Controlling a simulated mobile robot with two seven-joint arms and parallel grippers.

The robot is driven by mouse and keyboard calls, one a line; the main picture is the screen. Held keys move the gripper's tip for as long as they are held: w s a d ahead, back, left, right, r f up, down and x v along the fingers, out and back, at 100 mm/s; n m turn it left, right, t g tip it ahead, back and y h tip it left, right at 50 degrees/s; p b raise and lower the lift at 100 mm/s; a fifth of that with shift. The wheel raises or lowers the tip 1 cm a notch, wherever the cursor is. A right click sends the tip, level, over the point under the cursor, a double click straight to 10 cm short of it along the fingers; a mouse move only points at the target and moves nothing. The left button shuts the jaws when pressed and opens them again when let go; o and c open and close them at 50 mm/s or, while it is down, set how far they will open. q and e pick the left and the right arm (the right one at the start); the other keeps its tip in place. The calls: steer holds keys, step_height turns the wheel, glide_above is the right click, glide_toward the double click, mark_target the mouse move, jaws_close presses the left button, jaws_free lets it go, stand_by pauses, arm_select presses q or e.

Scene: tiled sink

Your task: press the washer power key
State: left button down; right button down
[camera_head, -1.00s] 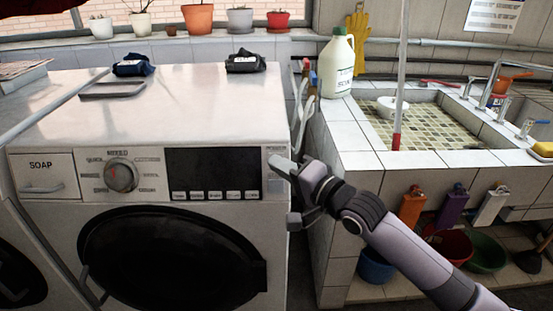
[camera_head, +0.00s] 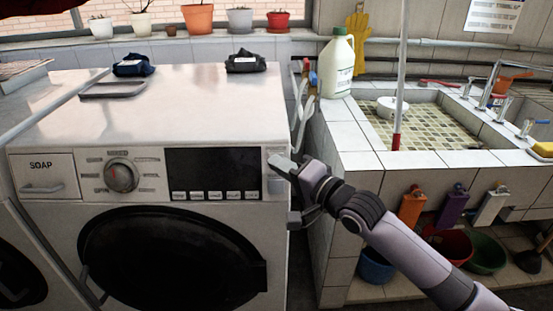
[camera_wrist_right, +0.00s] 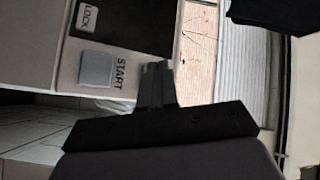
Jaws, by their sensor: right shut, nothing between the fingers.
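The white washer (camera_head: 200,110) stands at the left, with a dial (camera_head: 121,175), a dark display (camera_head: 212,168) and a row of small keys below it. My right gripper (camera_head: 277,163) is shut and empty at the right end of the control panel, in front of its narrow key column. A grey key (camera_head: 276,186) shows just below the fingers. In the right wrist view, a pale key labelled START (camera_wrist_right: 96,68) lies left of the shut fingers (camera_wrist_right: 157,84), beside a LOCK label (camera_wrist_right: 88,16). I read no power label; contact cannot be told. My left gripper is not in view.
A tiled sink (camera_head: 350,158) stands to the right, with a soap jug (camera_head: 337,70) on its corner. Coloured bottles (camera_head: 411,205) hang on the sink front, above several basins (camera_head: 375,266).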

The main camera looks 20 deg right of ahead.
steer(key=shift+w+f, duration=0.1)
steer(key=shift+w, duration=0.2)
steer(key=shift+d, duration=0.1)
stand_by(0.3)
steer(key=shift+s+p, duration=0.45)
steer(key=shift+p, duration=0.35)
steer(key=shift+r, duration=0.2)
steer(key=s+a+r+p, duration=0.2)
steer(key=s+p, duration=0.3)
steer(key=shift+s+p, duration=0.25)
steer(key=shift+p, duration=0.05)
